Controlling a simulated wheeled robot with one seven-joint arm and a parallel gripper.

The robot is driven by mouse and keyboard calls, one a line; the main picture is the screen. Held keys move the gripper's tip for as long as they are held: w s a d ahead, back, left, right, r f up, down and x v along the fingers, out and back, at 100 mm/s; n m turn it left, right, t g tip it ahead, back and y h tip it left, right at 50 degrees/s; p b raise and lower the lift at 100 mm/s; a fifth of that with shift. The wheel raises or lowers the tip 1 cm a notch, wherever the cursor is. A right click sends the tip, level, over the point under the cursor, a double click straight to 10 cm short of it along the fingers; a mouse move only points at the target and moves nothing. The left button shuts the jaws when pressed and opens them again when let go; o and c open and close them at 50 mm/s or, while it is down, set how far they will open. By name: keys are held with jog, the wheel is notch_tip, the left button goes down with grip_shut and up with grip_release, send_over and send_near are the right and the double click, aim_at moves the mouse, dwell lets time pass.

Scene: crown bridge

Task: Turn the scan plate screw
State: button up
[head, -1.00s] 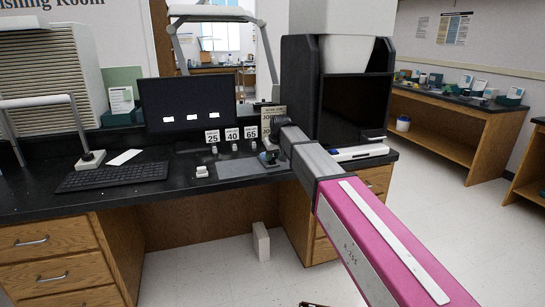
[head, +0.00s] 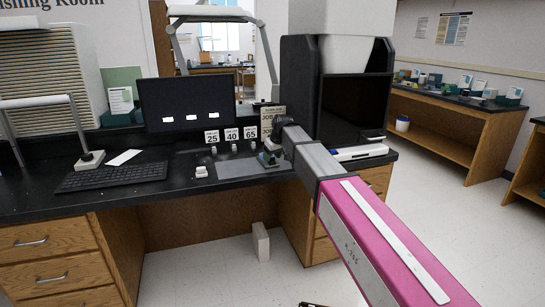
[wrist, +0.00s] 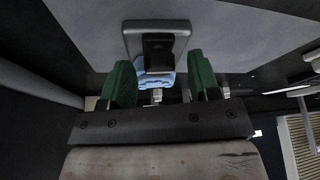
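In the wrist view, my gripper (wrist: 162,80) has two green fingers standing apart. Between them is a small light-blue piece (wrist: 155,82), and below it in the picture is a small silver screw-like part (wrist: 157,96). I see a gap on both sides, and no contact is clear. A grey rounded frame with a dark centre (wrist: 157,28) lies just beyond the blue piece; it seems to be the scan plate's holder. In the head view, a small dark device (head: 268,160) sits at the right end of the grey mat, under my arm's end. My fingers are too small to make out there.
The grey mat (head: 238,169) lies on the black counter (head: 150,200). Behind it stand signs 25, 40 and 65 (head: 232,135) with small parts in front. A large black machine (head: 354,105) stands right of my arm. A monitor (head: 187,103) and keyboard (head: 110,176) are left.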

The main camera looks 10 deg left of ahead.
jog(key=v, duration=1)
jog(key=shift+r, duration=0.35)
jog(key=shift+s+d, duration=0.1)
